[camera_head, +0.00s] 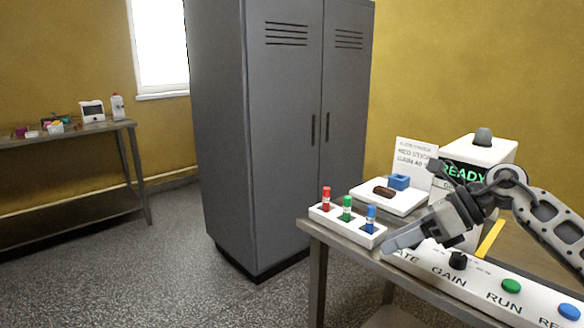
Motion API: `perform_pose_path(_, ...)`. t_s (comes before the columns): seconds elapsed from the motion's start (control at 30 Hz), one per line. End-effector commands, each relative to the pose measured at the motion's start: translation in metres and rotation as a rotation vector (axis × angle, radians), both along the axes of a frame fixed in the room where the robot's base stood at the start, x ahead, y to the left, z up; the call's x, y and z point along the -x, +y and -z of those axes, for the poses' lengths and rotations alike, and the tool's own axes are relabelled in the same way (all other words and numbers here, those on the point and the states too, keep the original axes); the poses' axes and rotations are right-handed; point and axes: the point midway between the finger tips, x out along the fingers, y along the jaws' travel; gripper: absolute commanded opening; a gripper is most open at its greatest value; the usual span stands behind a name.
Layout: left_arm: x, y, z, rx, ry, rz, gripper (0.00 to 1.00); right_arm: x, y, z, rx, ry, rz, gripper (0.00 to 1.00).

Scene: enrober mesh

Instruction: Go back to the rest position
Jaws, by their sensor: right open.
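My right gripper (412,228) reaches in from the right over the workbench (345,249), its fingers pointing down and to the left. It is open and I see nothing held in it. It hangs in front of the white machine with the READY screen (464,172) and above the left end of the white control panel (480,283). The gap between the fingers is hard to make out from this angle. My left gripper is not in view.
A white rack (322,213) with red, green and blue capped vials stands left of the gripper. Behind it, a white plate (405,202) bears a brown bar and a blue block. A grey cabinet (285,120) and a side table (70,135) stand farther back. The left floor is clear.

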Motion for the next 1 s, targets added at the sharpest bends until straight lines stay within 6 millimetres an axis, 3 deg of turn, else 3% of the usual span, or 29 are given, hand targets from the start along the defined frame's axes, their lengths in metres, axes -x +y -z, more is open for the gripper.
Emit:
perform_pose_path(0.03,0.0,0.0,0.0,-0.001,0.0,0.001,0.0,0.013,0.04,0.018,-0.16,0.064,0.001,0.52)
perform_pose_path(0.1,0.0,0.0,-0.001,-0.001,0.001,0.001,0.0,0.027,0.081,0.026,-0.39,0.161,0.045,0.52)
perform_pose_path(0.2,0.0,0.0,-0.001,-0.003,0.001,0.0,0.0,0.045,0.119,0.031,-0.711,0.344,0.157,0.52)
perform_pose_path(0.27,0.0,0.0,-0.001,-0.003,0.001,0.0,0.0,0.053,0.129,0.035,-0.897,0.477,0.252,0.52)
perform_pose_path(0.37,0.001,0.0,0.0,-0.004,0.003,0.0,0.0,0.062,0.13,0.049,-1.184,0.727,0.451,0.52)
perform_pose_path(0.43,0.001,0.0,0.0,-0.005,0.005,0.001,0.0,0.069,0.122,0.068,-1.365,0.917,0.62,0.52)
perform_pose_path(0.57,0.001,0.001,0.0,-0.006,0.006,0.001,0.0,0.093,0.097,0.126,-1.645,1.295,0.991,0.52)
perform_pose_path(0.7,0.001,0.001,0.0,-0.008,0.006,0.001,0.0,0.146,0.073,0.199,-1.837,1.68,1.426,0.52)
perform_pose_path(0.77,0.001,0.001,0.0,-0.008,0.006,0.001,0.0,0.171,0.068,0.224,-1.877,1.806,1.585,0.52)
perform_pose_path(0.8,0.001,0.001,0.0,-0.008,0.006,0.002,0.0,0.186,0.065,0.236,1.886,-1.868,-1.668,0.52)
perform_pose_path(0.9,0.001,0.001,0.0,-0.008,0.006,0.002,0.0,0.217,0.063,0.257,1.698,-1.779,-1.639,0.52)
perform_pose_path(1.0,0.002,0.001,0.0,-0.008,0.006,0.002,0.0,0.234,0.063,0.267,1.605,-1.733,-1.622,0.52)
